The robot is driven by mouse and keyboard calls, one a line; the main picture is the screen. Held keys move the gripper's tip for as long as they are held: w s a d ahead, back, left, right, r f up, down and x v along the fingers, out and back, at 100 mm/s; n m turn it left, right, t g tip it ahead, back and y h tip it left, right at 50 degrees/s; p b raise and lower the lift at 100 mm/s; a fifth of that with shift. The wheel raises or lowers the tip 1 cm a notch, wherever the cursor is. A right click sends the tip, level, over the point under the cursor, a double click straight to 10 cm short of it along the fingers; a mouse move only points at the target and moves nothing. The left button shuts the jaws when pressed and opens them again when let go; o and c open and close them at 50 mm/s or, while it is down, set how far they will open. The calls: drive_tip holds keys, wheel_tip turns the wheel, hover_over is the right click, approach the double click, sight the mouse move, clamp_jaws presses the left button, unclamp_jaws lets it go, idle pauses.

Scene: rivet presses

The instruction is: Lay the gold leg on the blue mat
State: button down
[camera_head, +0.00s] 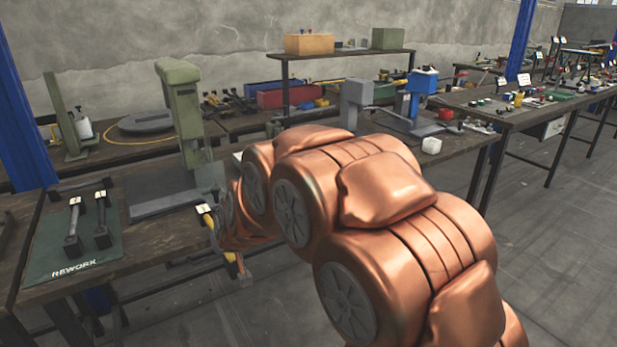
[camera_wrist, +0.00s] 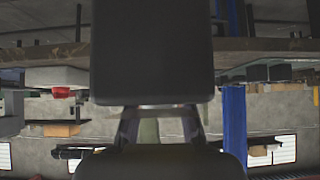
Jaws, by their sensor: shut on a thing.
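My copper arm reaches out to the left in the head view and hides most of my gripper. A gold-yellow leg with a white tag (camera_head: 208,217) shows just past the end of my arm, by the front edge of the left bench. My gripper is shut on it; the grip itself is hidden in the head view. In the wrist view my gripper (camera_wrist: 160,112) shows partly, below a large dark block that covers the upper middle. I cannot make out the leg there. I cannot see a blue mat in either view.
A dark green mat marked REWORK (camera_head: 75,262) lies on the left bench with two dark tagged legs (camera_head: 73,230) on it. A green press (camera_head: 182,110) stands behind on a grey plate. A blue press (camera_head: 420,85) stands farther right. Grey floor is open at the right.

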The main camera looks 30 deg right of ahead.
drive_tip(key=shift+d+f+b, duration=0.15)
drive_tip(key=shift+f+b, duration=0.5)
drive_tip(key=shift+f, duration=0.05)
drive_tip(key=d+r, duration=0.3)
drive_tip(key=d, duration=1.1)
drive_tip(key=d+r, duration=0.3)
drive_tip(key=d, duration=1.2)
drive_tip(key=d+r, duration=0.3)
drive_tip(key=d, duration=1.2)
drive_tip(key=shift+s+p, duration=0.25)
drive_tip(key=shift+p, duration=0.1)
